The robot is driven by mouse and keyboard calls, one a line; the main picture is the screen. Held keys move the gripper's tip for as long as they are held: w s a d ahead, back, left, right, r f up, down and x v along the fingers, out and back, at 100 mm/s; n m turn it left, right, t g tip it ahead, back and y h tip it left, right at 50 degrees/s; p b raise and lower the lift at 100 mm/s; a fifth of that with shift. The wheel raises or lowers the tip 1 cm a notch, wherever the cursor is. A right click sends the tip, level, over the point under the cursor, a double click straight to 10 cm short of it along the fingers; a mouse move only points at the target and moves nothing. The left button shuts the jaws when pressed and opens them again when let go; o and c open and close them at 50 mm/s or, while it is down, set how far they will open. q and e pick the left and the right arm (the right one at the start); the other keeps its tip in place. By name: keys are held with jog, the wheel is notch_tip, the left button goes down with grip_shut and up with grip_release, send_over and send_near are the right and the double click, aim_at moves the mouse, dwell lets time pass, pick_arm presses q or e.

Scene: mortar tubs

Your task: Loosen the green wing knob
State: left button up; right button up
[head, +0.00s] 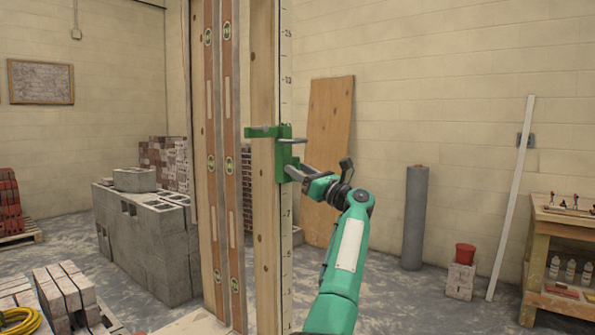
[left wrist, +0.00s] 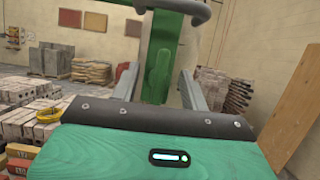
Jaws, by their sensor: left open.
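A green clamp bracket (head: 283,150) sits on the wooden post with a white graduated strip; it is also at the top of the left wrist view (left wrist: 163,28). The green wing knob (left wrist: 157,76) stands upright in the left wrist view, below the bracket. My left gripper (head: 290,171) is at the bracket's lower part. Its two grey fingers (left wrist: 158,70) are open, one on each side of the knob, with visible gaps. Whether the fingertips reach past the knob is hard to tell. In the head view the knob is hidden by the gripper. My right gripper is not in view.
A grey bar (head: 292,141) sticks out of the bracket just above my gripper. Spirit levels (head: 229,190) stand left of the post. Grey blocks (head: 150,235) are stacked at left. A plywood sheet (head: 328,135) leans behind.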

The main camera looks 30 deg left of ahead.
pick_arm(q)
jog(key=b+v, duration=0.1)
jog(key=v, duration=1.1)
jog(key=shift+d+f, duration=0.15)
jog(key=shift+d, duration=0.2)
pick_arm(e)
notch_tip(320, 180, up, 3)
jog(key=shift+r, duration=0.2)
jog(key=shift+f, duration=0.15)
